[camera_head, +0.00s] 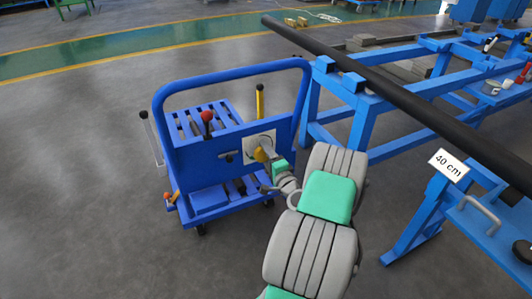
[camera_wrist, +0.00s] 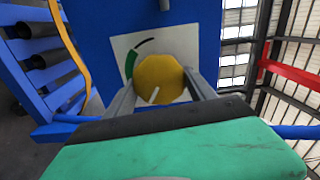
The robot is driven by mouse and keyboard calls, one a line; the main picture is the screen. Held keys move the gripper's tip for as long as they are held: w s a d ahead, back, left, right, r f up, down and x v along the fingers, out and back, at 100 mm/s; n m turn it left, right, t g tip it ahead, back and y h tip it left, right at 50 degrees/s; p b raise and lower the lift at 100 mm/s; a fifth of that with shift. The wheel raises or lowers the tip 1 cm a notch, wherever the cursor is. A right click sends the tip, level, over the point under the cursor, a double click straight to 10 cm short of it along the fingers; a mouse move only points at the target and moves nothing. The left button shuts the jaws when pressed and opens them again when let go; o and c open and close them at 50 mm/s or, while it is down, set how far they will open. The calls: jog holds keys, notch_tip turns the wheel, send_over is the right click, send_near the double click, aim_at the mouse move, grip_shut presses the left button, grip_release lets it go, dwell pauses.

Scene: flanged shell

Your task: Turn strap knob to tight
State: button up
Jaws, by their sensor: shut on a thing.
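The strap knob (camera_wrist: 158,76) is a yellow, many-sided knob with a white pointer line, on a pale dial plate (camera_wrist: 130,42) with a green and black arc. In the wrist view its pointer line aims down and slightly left, away from the arc at the upper left. My gripper (camera_wrist: 158,88) has one finger on each side of the knob and is shut on it. In the head view the knob (camera_head: 261,154) shows partly, on the blue panel of the cart (camera_head: 200,162), with my gripper (camera_head: 266,150) at it. The arc is hidden there.
To the right, a blue frame (camera_head: 345,125) bears a long black pipe (camera_head: 400,98). The floor left of the cart is clear.

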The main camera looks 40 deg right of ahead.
jog(key=m+p, duration=0.2)
jog(key=m, duration=0.5)
jog(key=shift+p, duration=0.3)
jog(key=m+p, duration=0.1)
jog(key=m, duration=0.3)
jog(key=shift+a+f+m+p, duration=0.1)
jog(key=shift+f+m+p, duration=0.05)
jog(key=shift+m+p, duration=0.25)
jog(key=shift+f+m+p, duration=0.1)
jog(key=shift+m+p, duration=0.4)
jog(key=shift+m, duration=1.1)
jog(key=o, duration=1.4)
jog(key=b+v, duration=0.2)
jog(key=v, duration=0.5)
jog(key=shift+s+a+b, duration=0.2)
jog(key=shift+s+b, duration=0.15)
jog(key=shift+s, duration=0.05)
